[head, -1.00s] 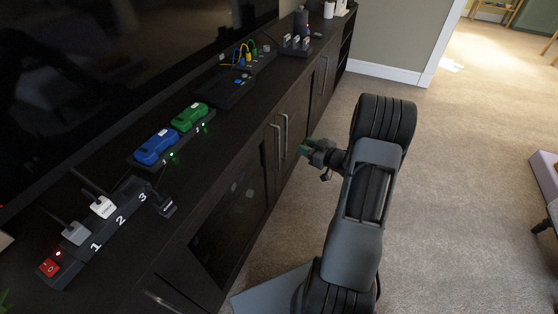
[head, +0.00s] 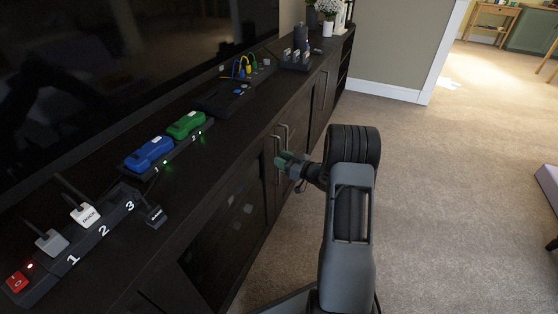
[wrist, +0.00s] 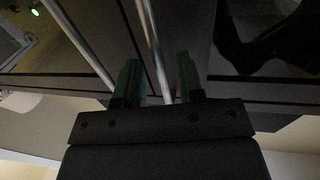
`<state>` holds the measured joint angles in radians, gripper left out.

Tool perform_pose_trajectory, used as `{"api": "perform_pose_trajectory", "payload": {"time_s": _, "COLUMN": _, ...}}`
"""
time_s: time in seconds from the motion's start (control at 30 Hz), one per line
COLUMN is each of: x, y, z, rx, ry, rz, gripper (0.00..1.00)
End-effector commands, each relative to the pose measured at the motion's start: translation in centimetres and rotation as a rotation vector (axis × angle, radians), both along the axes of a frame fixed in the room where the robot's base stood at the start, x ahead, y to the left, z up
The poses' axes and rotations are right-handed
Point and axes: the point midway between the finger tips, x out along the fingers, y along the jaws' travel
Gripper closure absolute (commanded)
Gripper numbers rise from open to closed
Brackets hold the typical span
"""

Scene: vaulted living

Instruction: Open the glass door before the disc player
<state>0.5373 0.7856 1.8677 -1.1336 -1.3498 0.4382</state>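The dark glass door (head: 222,218) is in the front of the long black cabinet and looks closed. Two upright metal bar handles, a nearer one (head: 277,165) and a farther one, stand side by side at its far edge. My gripper (head: 284,160) has green fingers and is at these handles. In the wrist view the fingers (wrist: 159,82) are apart, with one bar handle (wrist: 153,45) running between them; I cannot tell whether they touch it. The other handle (wrist: 80,45) is to the left, outside the fingers. I cannot make out a disc player behind the glass.
On the cabinet top (head: 190,175) are a numbered power strip (head: 85,245), a blue device (head: 149,154), a green device (head: 186,124) and a black box (head: 224,100). A large dark screen stands behind them. The carpet (head: 440,200) at right is clear.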

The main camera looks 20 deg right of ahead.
Motion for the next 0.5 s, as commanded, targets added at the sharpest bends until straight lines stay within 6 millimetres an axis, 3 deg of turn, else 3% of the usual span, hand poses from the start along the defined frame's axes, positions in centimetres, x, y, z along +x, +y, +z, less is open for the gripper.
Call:
{"api": "perform_pose_trajectory", "payload": {"time_s": 0.2, "x": 1.4, "y": 0.8, "z": -0.1, "rx": 0.000, "ry": 0.000, "rz": 0.000, "gripper": 0.65}}
{"api": "perform_pose_trajectory", "payload": {"time_s": 0.5, "x": 1.6, "y": 1.0, "z": 0.0, "rx": 0.000, "ry": 0.000, "rz": -0.001, "gripper": 0.65}}
